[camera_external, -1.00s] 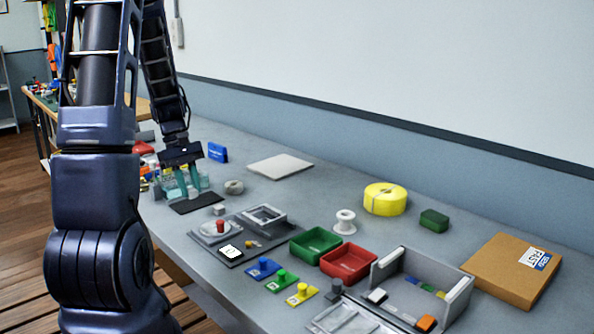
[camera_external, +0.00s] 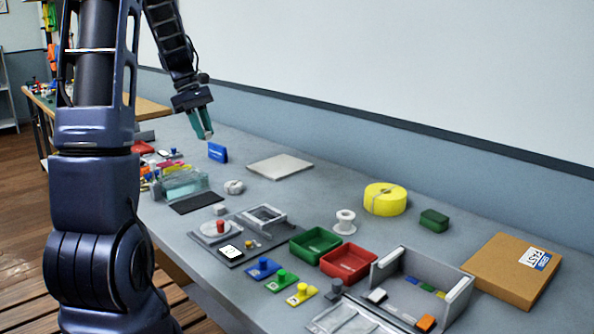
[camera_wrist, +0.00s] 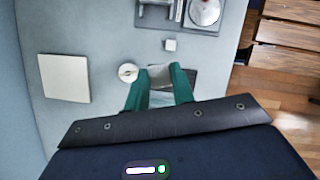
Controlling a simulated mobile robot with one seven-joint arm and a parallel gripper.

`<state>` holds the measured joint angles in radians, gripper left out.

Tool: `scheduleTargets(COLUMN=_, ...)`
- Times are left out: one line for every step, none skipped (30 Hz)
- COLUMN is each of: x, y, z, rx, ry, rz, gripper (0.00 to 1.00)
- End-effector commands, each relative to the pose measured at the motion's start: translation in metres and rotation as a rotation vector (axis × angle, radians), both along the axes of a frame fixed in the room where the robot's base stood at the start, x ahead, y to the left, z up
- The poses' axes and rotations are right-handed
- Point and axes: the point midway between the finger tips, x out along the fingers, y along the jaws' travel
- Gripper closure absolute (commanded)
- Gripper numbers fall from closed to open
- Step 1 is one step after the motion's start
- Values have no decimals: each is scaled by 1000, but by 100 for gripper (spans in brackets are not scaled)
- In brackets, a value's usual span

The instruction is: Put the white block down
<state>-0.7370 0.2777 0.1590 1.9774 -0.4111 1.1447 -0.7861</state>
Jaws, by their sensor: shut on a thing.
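My gripper (camera_external: 202,136) is raised above the back left of the bench, its teal fingers pointing down. In the wrist view, the fingers (camera_wrist: 158,78) are shut on a pale greyish block (camera_wrist: 161,76), which I take for the white block. The block is hard to make out in the outside view.
A clear box (camera_external: 182,184) and a dark mat (camera_external: 196,202) lie at the left, near a round whitish coil (camera_external: 234,187). A pale flat panel (camera_external: 280,167) and a blue box (camera_external: 217,152) lie behind. Bare bench shows between the coil and the panel.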

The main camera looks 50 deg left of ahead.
Motion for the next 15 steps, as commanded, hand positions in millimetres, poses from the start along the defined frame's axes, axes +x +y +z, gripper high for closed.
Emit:
scheduleTargets(x=21, y=11, z=0, rx=1, ry=0, rz=69, gripper=97)
scheduleTargets(x=33, y=16, z=0, rx=1, ry=-1, rz=112, gripper=97)
scheduleTargets(x=48, y=23, z=0, rx=2, ry=-1, rz=169, gripper=97)
scheduleTargets(x=59, y=28, z=1, rx=1, ry=-1, rz=211, gripper=97)
scheduleTargets(x=70, y=32, z=1, rx=1, ry=-1, rz=253, gripper=97)
scheduleTargets(x=85, y=37, z=2, rx=1, ry=-1, rz=306, gripper=97)
scheduleTargets(x=96, y=41, z=2, rx=1, ry=-1, rz=346, gripper=97)
scheduleTargets(x=106, y=45, z=2, rx=0, ry=-1, rz=386, gripper=97)
scheduleTargets(x=120, y=50, z=3, rx=1, ry=-1, rz=438, gripper=97)
scheduleTargets(x=130, y=53, z=3, rx=1, ry=-1, rz=476, gripper=97)
scheduleTargets(x=140, y=56, z=3, rx=1, ry=-1, rz=515, gripper=97)
scheduleTargets(x=154, y=60, z=4, rx=1, ry=-1, rz=563, gripper=97)
scheduleTargets(x=164, y=62, z=4, rx=1, ry=0, rz=599, gripper=97)
scheduleTargets(x=175, y=65, z=5, rx=1, ry=-1, rz=635, gripper=97)
scheduleTargets(x=187, y=68, z=5, rx=0, ry=-2, rz=683, gripper=97)
